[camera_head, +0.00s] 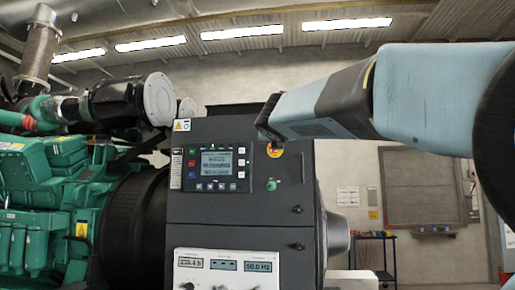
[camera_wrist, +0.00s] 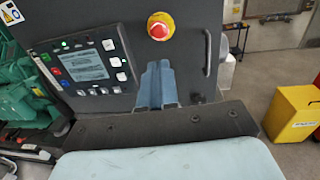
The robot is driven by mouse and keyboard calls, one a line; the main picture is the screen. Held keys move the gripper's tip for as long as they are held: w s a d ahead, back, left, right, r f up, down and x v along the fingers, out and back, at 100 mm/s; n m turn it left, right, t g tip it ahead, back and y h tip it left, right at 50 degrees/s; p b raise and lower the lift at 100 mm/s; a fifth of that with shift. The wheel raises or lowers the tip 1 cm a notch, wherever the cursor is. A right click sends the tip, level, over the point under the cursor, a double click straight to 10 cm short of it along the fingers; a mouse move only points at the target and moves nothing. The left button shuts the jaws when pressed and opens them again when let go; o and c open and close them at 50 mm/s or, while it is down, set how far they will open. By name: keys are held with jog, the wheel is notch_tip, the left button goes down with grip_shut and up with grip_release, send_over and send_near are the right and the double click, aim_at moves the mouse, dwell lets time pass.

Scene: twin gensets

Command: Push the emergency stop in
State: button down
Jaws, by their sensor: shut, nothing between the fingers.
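The emergency stop is a red mushroom button on a yellow ring (camera_wrist: 160,27), on the dark control panel (camera_wrist: 185,55). It shows near the top of the wrist view, clear of the fingers. My gripper's blue-grey fingers (camera_wrist: 158,68) are shut and empty. In the wrist view their tips are just below the button, with a small gap. I cannot tell how far they are from the panel face.
A controller with a lit screen (camera_head: 216,162) is left of the button. A green knob (camera_head: 272,184) sits below it. The green engine (camera_head: 45,195) stands left. A handle (camera_wrist: 208,55) and a yellow bin (camera_wrist: 294,112) are on the right in the wrist view.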

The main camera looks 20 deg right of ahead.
jog(key=shift+w+d, duration=0.1)
jog(key=x, duration=1.3)
jog(key=shift+w, duration=0.4)
jog(key=shift+d, duration=0.1)
